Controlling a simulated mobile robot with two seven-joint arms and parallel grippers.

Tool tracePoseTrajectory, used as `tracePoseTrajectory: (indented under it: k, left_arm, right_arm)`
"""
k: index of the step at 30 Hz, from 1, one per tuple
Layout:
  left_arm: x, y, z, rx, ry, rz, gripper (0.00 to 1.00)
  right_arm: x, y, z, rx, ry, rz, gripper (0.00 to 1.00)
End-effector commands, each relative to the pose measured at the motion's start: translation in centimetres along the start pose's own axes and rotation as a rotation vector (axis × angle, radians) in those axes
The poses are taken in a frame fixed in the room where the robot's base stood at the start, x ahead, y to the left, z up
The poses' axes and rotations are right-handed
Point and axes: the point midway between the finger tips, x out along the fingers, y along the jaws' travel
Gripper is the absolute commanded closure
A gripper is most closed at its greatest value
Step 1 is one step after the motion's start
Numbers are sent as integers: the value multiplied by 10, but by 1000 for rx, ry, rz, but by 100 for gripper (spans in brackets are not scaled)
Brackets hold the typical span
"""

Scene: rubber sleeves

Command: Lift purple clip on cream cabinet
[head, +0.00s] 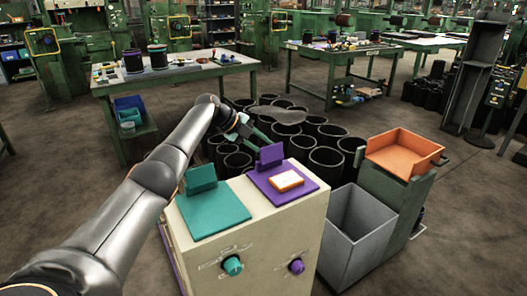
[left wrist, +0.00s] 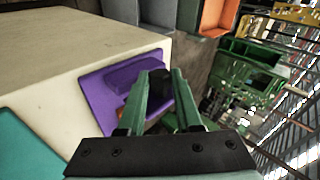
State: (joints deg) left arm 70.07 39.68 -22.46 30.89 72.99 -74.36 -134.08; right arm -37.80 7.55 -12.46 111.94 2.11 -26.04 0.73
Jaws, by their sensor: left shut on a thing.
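The cream cabinet (head: 270,232) stands in the middle front of the head view, with a teal clip (head: 213,208) and the purple clip (head: 258,183) on its top. The purple clip's raised tab (head: 271,155) stands at its back edge, and a white and orange block (head: 287,181) lies on its plate. My left gripper (head: 255,138) reaches in from behind the tab and is shut at it. In the left wrist view the green fingers (left wrist: 165,82) lie over the purple clip (left wrist: 105,85); their exact contact is partly hidden. My right gripper is out of view.
A grey bin (head: 357,230) and a green stand with an orange tray (head: 403,152) are right of the cabinet. Several black cylinders (head: 318,160) crowd the floor behind it. A workbench (head: 175,72) stands behind my left arm.

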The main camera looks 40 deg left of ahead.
Motion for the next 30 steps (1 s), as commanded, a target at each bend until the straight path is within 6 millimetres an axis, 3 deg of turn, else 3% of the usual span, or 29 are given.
tracePoseTrajectory:
  k: [17, 18, 25, 30]
  left_arm:
    - [0, 0, 2, -14, 9, 0, 100]
    - [0, 0, 2, -14, 9, 0, 64]
    - [0, 0, 2, -13, 9, 0, 38]
    - [0, 0, 1, -12, 10, 1, 36]
  right_arm:
    - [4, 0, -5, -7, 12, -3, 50]
    - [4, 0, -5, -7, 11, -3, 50]
    - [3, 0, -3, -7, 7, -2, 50]
    - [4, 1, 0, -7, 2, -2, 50]
